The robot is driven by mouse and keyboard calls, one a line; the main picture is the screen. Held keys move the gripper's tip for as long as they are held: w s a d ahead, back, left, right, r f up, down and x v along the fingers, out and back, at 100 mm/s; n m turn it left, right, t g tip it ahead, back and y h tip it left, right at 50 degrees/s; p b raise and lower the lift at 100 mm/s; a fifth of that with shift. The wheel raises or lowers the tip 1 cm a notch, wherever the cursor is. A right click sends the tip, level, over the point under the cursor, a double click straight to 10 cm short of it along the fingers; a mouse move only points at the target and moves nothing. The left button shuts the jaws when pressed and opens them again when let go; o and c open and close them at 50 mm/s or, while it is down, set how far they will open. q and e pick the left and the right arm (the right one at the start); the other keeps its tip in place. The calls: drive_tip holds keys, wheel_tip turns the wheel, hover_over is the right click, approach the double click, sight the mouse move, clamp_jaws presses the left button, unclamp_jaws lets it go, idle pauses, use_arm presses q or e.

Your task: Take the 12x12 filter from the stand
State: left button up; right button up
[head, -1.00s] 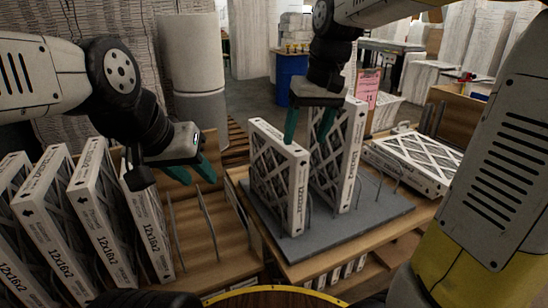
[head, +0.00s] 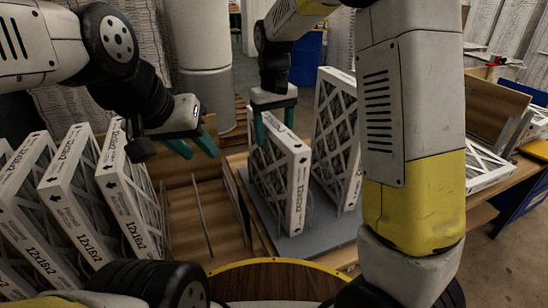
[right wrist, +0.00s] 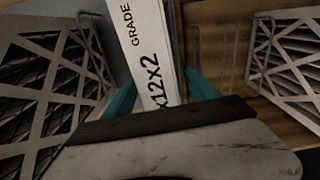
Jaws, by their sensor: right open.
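A white-framed filter (head: 298,190) with dark lattice mesh stands upright on the grey stand (head: 322,234). In the right wrist view, its edge (right wrist: 145,45) shows print ending in "x12x2". My right gripper (head: 274,128) is over this filter's top edge in the head view. Its teal fingers are open, one on either side of the filter's edge in the right wrist view (right wrist: 160,95); contact cannot be told. A taller filter (head: 322,135) stands to the right on the stand, partly hidden by my right arm. My left gripper (head: 194,147) is open and empty, left of the stand.
Several white filters marked 12x16x2 (head: 128,195) stand in a wooden rack at the left. The rack's wooden slot floor (head: 190,230) beside them is empty. Another filter (head: 485,170) lies on the right, partly hidden by my arm. A wooden-topped round surface (head: 270,283) is in front.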

drive_tip(key=shift+f, duration=0.5)
clamp_jaws()
drive_tip(key=shift+r, duration=0.1)
